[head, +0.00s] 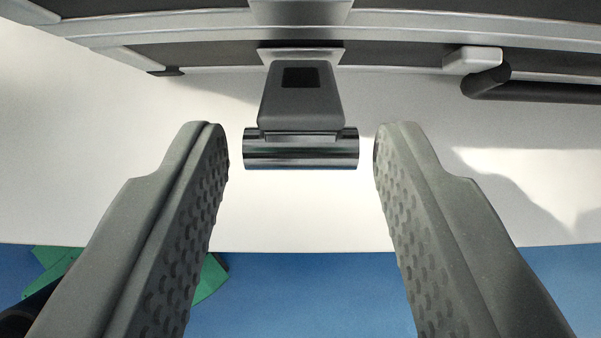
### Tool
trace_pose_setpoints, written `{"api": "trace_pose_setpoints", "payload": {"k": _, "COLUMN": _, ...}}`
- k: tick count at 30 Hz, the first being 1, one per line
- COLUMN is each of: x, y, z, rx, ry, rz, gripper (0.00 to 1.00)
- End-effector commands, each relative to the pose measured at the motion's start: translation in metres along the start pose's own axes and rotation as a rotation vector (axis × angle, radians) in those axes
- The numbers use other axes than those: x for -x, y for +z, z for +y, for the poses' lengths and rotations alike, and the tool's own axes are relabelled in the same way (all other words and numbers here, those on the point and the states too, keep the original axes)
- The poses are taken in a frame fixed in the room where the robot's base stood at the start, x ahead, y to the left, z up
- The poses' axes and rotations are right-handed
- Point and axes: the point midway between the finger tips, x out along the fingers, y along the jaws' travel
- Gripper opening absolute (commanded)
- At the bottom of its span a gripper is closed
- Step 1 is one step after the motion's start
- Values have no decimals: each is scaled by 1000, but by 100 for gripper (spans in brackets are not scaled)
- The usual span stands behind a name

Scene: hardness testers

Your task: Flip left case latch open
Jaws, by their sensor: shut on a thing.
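The left case latch (302,95) is a dark grey tab with a black square recess and a shiny metal cylinder (300,149) along its lower edge. It hangs from a metal plate on the front of the case (400,32), at the top centre of the head view. My gripper (301,150) has its two grey textured fingers on either side of the cylinder, one by each end, and is shut on the latch. Slim light strips show between the fingertips and the cylinder ends in this view, so the exact contact is hard to see.
A black case handle (540,92) on a metal bracket sticks out at the upper right. A white surface (80,160) lies below the case, with its front edge above a blue area (310,290). A green object (212,280) shows partly behind my left finger.

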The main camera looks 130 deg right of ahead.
Motion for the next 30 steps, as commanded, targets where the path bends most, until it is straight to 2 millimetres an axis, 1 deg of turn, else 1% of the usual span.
{"api": "trace_pose_setpoints", "payload": {"k": 1, "x": -6, "y": 5, "z": -2, "rx": 0, "ry": -3, "rz": 35, "gripper": 17}}
{"api": "trace_pose_setpoints", "payload": {"k": 18, "x": -15, "y": 30, "z": -1, "rx": -1, "ry": -4, "rz": 423, "gripper": 17}}
{"api": "trace_pose_setpoints", "payload": {"k": 30, "x": -20, "y": 39, "z": -1, "rx": 1, "ry": -4, "rz": 620, "gripper": 17}}
